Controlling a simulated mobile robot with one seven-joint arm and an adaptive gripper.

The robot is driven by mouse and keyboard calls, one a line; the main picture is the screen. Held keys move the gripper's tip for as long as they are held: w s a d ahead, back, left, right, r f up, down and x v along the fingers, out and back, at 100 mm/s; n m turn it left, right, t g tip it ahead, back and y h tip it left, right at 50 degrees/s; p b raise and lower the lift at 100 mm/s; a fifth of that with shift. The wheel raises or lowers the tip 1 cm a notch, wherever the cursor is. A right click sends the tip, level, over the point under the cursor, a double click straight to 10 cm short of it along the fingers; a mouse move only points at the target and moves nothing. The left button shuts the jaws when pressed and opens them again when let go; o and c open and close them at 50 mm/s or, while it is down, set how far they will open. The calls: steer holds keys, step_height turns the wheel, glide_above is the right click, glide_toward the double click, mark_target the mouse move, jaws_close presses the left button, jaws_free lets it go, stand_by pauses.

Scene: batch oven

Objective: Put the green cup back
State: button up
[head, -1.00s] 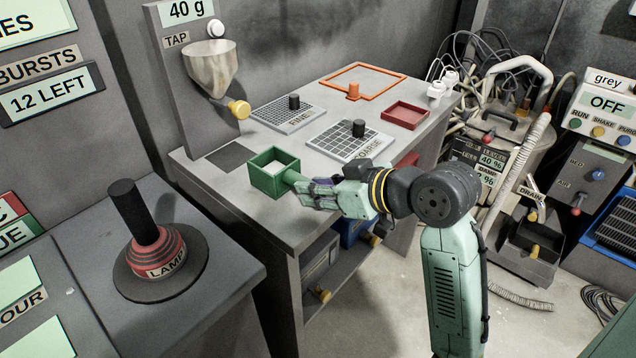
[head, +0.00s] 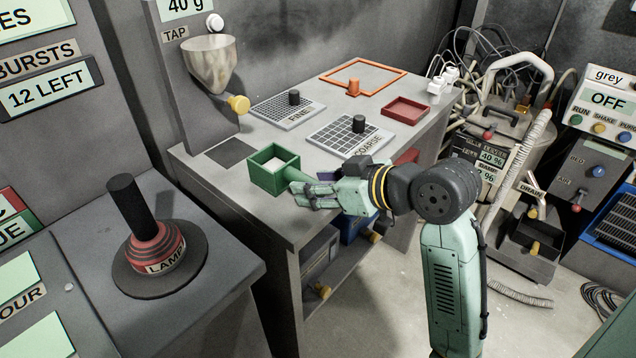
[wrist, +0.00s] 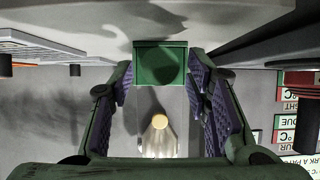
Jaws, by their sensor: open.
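The green cup (head: 274,173), a square open box with pale contents, stands upright near the front left edge of the grey bench (head: 225,190). My gripper (head: 305,185) is just to its right, level with it and pointing at it. In the wrist view, the cup (wrist: 160,64) is centred ahead, between the ends of the spread purple-padded fingers of my gripper (wrist: 162,85).
Behind the cup are a dark square patch (head: 230,152), the FINE sieve (head: 285,108), the COARSE sieve (head: 345,138), a red tray (head: 405,111) and an orange frame (head: 362,78).

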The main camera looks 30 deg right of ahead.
steer(key=shift+s+r, duration=0.1)
steer(key=shift+r, duration=0.2)
steer(key=b+v, duration=0.2)
steer(key=v, duration=0.9)
steer(key=shift+s, duration=0.4)
steer(key=shift+d, duration=0.1)
stand_by(0.5)
